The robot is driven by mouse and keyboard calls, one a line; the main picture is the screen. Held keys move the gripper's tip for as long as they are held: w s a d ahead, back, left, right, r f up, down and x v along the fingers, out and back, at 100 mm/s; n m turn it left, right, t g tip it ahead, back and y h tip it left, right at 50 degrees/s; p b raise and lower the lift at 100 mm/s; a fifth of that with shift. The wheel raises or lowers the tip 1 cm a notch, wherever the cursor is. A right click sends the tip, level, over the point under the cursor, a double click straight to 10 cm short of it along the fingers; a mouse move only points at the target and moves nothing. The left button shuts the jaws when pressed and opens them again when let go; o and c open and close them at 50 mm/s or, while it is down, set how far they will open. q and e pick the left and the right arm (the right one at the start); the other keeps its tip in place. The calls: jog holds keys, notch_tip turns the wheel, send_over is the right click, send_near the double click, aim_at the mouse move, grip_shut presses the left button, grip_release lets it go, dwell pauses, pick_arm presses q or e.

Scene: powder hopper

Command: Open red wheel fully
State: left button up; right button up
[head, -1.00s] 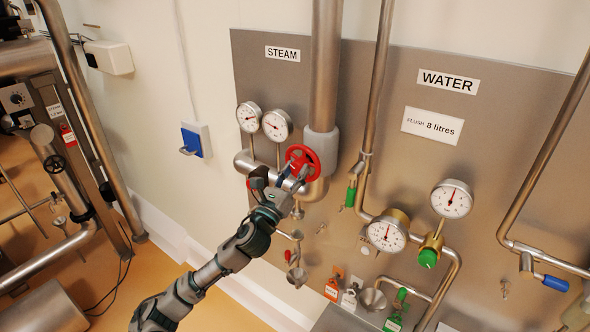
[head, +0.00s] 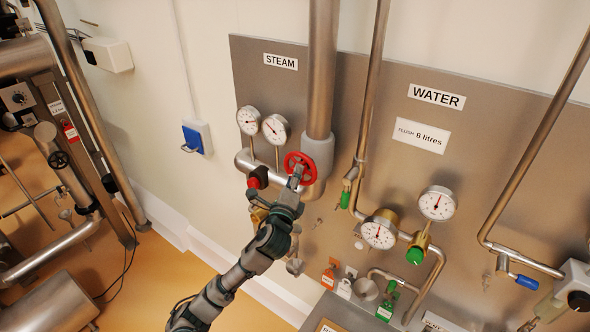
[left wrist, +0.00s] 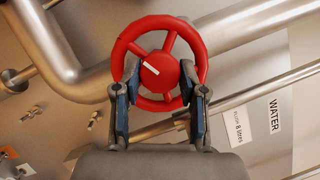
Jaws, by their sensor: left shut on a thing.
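The red wheel (head: 300,167) is mounted on the steam pipe under the STEAM label. It also shows in the left wrist view (left wrist: 128,42), with a white mark on its hub. My left gripper (head: 296,178) reaches it from below. In the left wrist view my left gripper (left wrist: 158,90) has its two blue-padded fingers at either side of the wheel's lower part, shut on it. The fingers hide parts of the lower rim. My right gripper does not show.
Two steam gauges (head: 262,125) sit left of the wheel. The thick steam pipe (head: 322,70) rises beside it. Water pipes with gauges (head: 437,203) and a green-handled valve (head: 345,198) stand to the right. Red, white and green tags (head: 328,278) hang below.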

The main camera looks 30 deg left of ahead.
pick_arm(q)
jog(key=shift+n+g+h+p, duration=0.25)
jog(key=shift+n+g, duration=0.45)
jog(key=shift+n, duration=1.15)
jog(key=shift+n+g+h+p, duration=0.1)
jog(key=shift+n+g+h, duration=0.45)
jog(key=shift+n, duration=1.25)
jog(key=shift+n+g+h+p, duration=0.1)
jog(key=shift+n+g, duration=0.75)
jog(key=shift+n, duration=1)
jog(key=o, duration=1.1)
jog(key=shift+o, duration=0.2)
jog(key=shift+a, duration=0.1)
jog(key=shift+r, duration=0.1)
